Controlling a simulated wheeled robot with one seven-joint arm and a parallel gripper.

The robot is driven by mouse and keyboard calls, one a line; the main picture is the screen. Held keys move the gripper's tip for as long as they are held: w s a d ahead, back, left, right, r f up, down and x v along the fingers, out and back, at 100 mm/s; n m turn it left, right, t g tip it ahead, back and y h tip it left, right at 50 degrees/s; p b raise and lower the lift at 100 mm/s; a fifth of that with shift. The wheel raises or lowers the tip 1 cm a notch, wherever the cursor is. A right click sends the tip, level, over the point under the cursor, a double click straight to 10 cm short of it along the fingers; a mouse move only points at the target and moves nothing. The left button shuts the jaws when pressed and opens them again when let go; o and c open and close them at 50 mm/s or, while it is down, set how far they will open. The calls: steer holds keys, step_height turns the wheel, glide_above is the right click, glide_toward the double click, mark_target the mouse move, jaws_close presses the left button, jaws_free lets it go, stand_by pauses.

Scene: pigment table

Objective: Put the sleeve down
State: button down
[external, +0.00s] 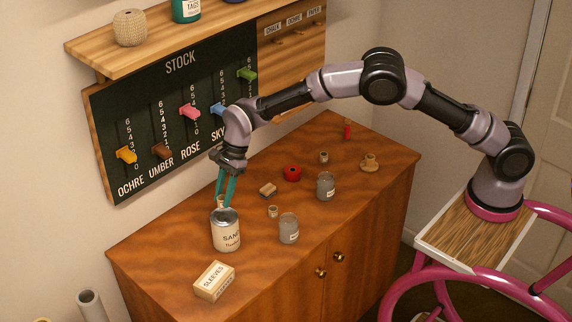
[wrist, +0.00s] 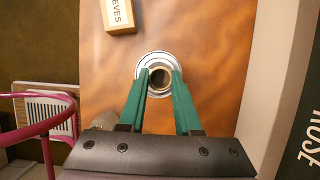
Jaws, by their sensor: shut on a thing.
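My gripper (external: 226,203) has two teal fingers pointing down over the back left part of the wooden cabinet top. They are shut on a small tan sleeve (external: 220,202), which is mostly hidden in the external view. In the wrist view the sleeve is a round open ring (wrist: 160,76) between the fingertips (wrist: 160,84). A cream can labelled SAND (external: 226,235) stands upright just below and in front of the fingers. Its pale round rim (wrist: 152,58) shows around the sleeve in the wrist view. I cannot tell whether the sleeve touches the can.
A SLEEVES box (external: 214,281) lies near the front left edge; it also shows in the wrist view (wrist: 118,14). Grey jars (external: 289,229), a small tan cylinder (external: 272,211), a wooden block (external: 267,190) and a red round thing (external: 292,173) stand to the right. The STOCK board (external: 180,64) is behind.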

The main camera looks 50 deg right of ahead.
steer(key=shift+f, duration=1.9)
steer(key=shift+f, duration=0.15)
steer(key=c, duration=0.6)
jaws_free()
steer(key=v, duration=1.2)
steer(key=shift+d+r, duration=0.2)
steer(key=shift+r, duration=0.05)
